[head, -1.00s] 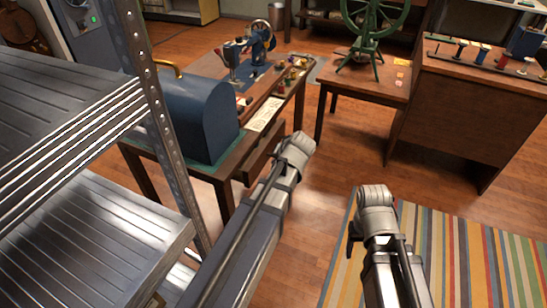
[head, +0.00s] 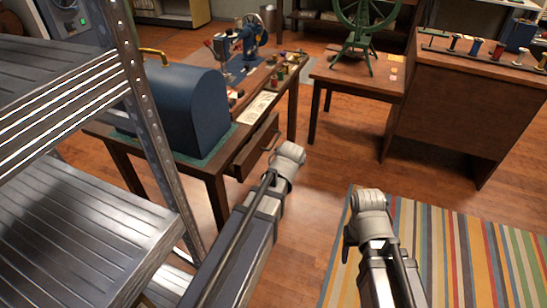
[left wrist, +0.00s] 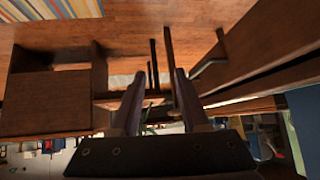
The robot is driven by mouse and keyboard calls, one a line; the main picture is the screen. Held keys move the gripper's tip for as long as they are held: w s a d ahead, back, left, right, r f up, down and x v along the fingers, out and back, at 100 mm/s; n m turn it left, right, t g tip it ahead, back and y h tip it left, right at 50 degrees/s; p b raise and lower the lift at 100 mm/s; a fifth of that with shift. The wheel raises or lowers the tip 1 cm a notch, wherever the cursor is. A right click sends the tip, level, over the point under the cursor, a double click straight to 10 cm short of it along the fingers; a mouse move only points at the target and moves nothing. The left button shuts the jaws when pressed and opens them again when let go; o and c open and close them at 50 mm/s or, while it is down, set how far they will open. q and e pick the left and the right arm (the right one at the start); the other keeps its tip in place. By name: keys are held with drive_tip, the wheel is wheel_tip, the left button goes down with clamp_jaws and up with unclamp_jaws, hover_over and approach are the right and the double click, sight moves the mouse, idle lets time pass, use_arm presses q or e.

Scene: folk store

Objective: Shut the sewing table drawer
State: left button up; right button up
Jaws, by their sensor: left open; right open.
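The wooden sewing table (head: 213,180) stands left of centre in the head view. Its drawer (head: 255,148) sticks out on the side facing the open floor, so it stands partly open. In the left wrist view the drawer's dark wood front (left wrist: 262,45) with a metal handle (left wrist: 207,66) is at the right. My left gripper (left wrist: 157,88) is open and empty, beside the handle with a visible gap. In the head view the left wrist is close to the drawer, and its fingers are mostly hidden. My right gripper (head: 348,240) is open, over the striped rug, away from the table.
A metal shelf rack (head: 85,225) is close at the left. A blue case (head: 185,105) and a sewing machine (head: 245,45) stand on the table. A small table with a green spinning wheel (head: 360,25) and a wooden counter (head: 450,105) are right. Bare floor lies between.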

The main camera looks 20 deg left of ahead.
use_arm(q)
drive_tip(key=w+d+f+n+t+h+b, duration=0.1)
drive_tip(key=w+f+t+h+b, duration=0.15)
drive_tip(key=f+b, duration=0.2)
drive_tip(key=n+t+y+b, duration=0.7)
drive_tip(key=n+b, duration=0.5)
drive_tip(key=b, duration=0.9)
approach(274, 141)
drive_tip(key=w+a+t, duration=0.1)
drive_tip(key=w+a, duration=0.1)
drive_tip(key=shift+h, duration=0.35)
drive_tip(key=x, duration=0.2)
drive_tip(key=p+x, duration=0.1)
drive_tip(key=x, duration=0.4)
drive_tip(key=shift+w+d+f+p, duration=0.25)
drive_tip(key=shift+w+p, duration=0.1)
drive_tip(key=shift+w, duration=0.1)
use_arm(e)
wheel_tip(274, 141, down, 26)
drive_tip(key=shift+f, duration=0.15)
use_arm(q)
drive_tip(key=shift+c, duration=0.2)
clamp_jaws()
